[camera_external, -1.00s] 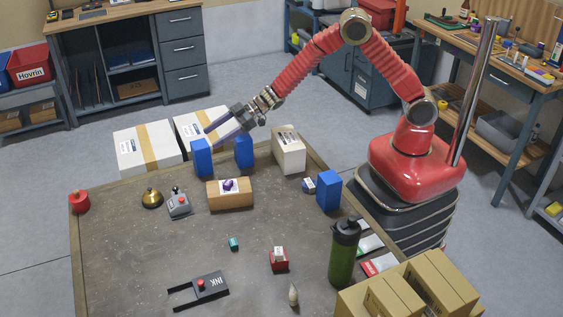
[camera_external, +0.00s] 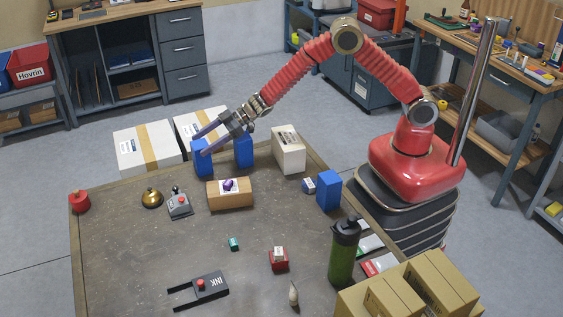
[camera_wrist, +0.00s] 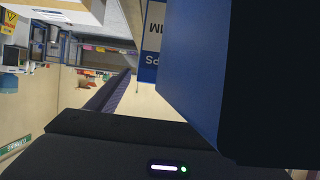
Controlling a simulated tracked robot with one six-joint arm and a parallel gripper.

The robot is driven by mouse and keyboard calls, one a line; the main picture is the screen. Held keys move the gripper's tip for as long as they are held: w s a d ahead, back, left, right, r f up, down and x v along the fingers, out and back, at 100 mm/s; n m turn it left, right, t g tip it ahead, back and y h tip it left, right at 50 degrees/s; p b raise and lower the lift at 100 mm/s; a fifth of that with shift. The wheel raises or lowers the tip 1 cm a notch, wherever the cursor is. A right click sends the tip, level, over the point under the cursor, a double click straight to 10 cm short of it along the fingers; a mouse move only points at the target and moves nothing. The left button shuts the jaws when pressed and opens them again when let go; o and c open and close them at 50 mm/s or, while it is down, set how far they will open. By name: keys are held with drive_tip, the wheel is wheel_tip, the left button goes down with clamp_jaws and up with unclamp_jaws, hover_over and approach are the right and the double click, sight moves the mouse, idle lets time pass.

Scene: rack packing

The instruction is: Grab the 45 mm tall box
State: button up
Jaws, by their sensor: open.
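Two upright blue boxes stand at the table's far edge, a left one (camera_external: 202,160) and a right one (camera_external: 244,151). A third blue box (camera_external: 329,190) stands farther right. I cannot tell from these views which is 45 mm tall. My gripper (camera_external: 199,145) is open, its fingers slanting down to the left at the top of the left blue box and partly overlapping it in the picture. In the wrist view a large blue face (camera_wrist: 200,70) fills the right side close up, with an upside-down label strip beside it. Whether the fingers touch a box is unclear.
A white carton (camera_external: 288,151) stands right of the blue boxes. A brown box (camera_external: 230,195) with a purple item, a bell (camera_external: 152,198) and a grey device (camera_external: 179,205) stand in front. A green bottle (camera_external: 343,252) is near the right.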

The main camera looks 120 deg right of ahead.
drive_tip(key=c, duration=1.7)
drive_tip(key=shift+c, duration=0.2)
drive_tip(key=shift+r, duration=0.15)
wheel_tip(320, 180, up, 10)
idle(0.3)
